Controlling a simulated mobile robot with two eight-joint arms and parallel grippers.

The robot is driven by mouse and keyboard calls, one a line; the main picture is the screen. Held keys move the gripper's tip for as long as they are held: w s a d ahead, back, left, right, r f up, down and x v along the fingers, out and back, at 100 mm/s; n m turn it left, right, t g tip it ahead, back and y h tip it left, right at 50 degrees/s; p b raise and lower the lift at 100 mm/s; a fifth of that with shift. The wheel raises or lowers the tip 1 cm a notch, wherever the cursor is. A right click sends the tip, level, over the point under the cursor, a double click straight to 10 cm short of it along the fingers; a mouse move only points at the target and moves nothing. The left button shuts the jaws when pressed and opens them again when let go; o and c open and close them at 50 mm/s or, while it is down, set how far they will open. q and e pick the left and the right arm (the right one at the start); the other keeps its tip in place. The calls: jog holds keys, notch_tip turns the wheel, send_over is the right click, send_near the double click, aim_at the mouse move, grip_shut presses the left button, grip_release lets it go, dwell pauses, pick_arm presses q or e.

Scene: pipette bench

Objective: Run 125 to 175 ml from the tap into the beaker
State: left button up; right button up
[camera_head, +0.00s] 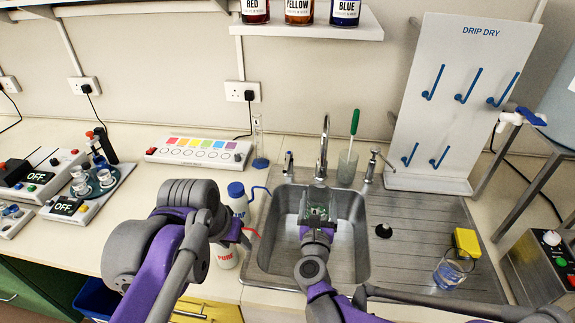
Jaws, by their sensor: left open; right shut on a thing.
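The tap's curved metal spout (322,146) stands behind the sink (352,262), with a left lever (288,162) and a right lever (372,163). My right gripper (317,206) is over the sink basin, in front of and below the spout. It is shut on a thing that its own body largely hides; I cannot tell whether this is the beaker. A small clear glass vessel (447,274) with a bluish tint stands on the drainer. I cannot see water running. My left gripper (238,230) is open, left of the sink, its fingers mostly hidden beside the wash bottles.
A blue-capped bottle (238,200) and a bottle marked PURE (227,257) stand left of the sink. A drying rack (445,110) and yellow block (467,242) are on the right.

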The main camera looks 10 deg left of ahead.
pick_arm(q)
jog(key=w+r, duration=0.1)
jog(key=w, duration=0.1)
jog(key=w+r, duration=0.3)
jog(key=w, duration=0.1)
jog(key=shift+w+d+r, duration=0.2)
jog(key=shift+r, duration=0.1)
jog(key=w+r, duration=0.2)
jog(key=w, duration=0.4)
jog(key=h, duration=0.1)
send_near(286, 165)
jog(key=shift+n+t, duration=0.3)
jog(key=x, duration=0.8)
jog(key=shift+s+f, duration=0.2)
jog(key=shift+f, duration=0.2)
grip_shut()
